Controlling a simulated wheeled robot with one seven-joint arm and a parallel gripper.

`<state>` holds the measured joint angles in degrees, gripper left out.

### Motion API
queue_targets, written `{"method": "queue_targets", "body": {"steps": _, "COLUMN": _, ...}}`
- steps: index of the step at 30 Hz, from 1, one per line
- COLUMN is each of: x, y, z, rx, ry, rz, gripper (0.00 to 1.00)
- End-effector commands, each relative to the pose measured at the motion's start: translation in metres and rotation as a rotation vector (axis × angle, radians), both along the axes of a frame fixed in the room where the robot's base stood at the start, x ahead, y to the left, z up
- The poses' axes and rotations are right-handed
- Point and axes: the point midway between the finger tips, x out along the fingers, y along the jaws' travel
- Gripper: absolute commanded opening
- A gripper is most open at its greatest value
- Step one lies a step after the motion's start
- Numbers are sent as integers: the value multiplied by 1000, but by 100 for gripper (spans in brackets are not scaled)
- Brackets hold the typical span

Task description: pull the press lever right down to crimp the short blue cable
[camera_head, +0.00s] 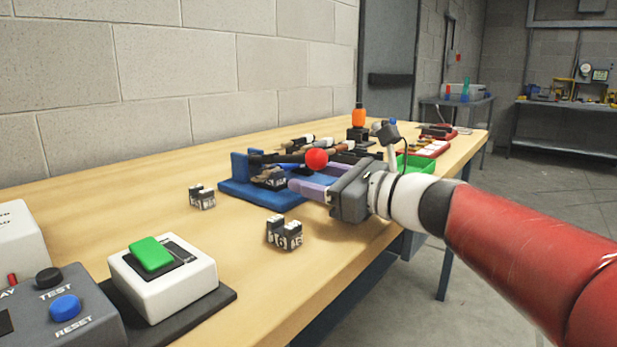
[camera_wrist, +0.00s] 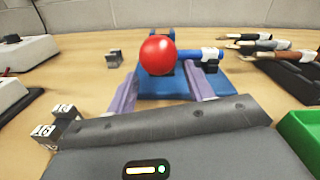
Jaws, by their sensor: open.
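The press has a blue base (camera_head: 262,197) and a dark lever (camera_head: 275,159) ending in a red ball knob (camera_head: 316,159). The lever looks about level, with the knob pointing toward my gripper. In the wrist view the red knob (camera_wrist: 158,55) sits between and above my purple fingers. My gripper (camera_head: 300,178) is open, its fingers spread to either side of the knob's line, and nothing is held. The short blue cable (camera_wrist: 203,56) with a white tag shows just right of the knob in the wrist view; its seat in the press is hidden.
Small dark blocks (camera_head: 284,233) (camera_head: 202,197) stand on the table near the press. A white box with a green button (camera_head: 152,254) is at front left. A rack of cables (camera_wrist: 270,45) and a green tray (camera_wrist: 301,132) are on the right.

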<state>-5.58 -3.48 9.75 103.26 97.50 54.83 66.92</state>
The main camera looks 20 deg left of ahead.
Motion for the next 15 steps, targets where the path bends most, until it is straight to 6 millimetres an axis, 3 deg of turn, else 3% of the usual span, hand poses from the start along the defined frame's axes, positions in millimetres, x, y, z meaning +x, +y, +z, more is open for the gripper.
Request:
{"method": "queue_targets", "body": {"steps": 7, "x": -14, "y": -41, "z": -1, "rx": 0, "ry": 0, "rz": -4, "gripper": 52}}
{"method": "queue_targets", "body": {"steps": 15, "x": -21, "y": -56, "z": -1, "rx": -1, "ry": 2, "rz": -1, "gripper": 52}}
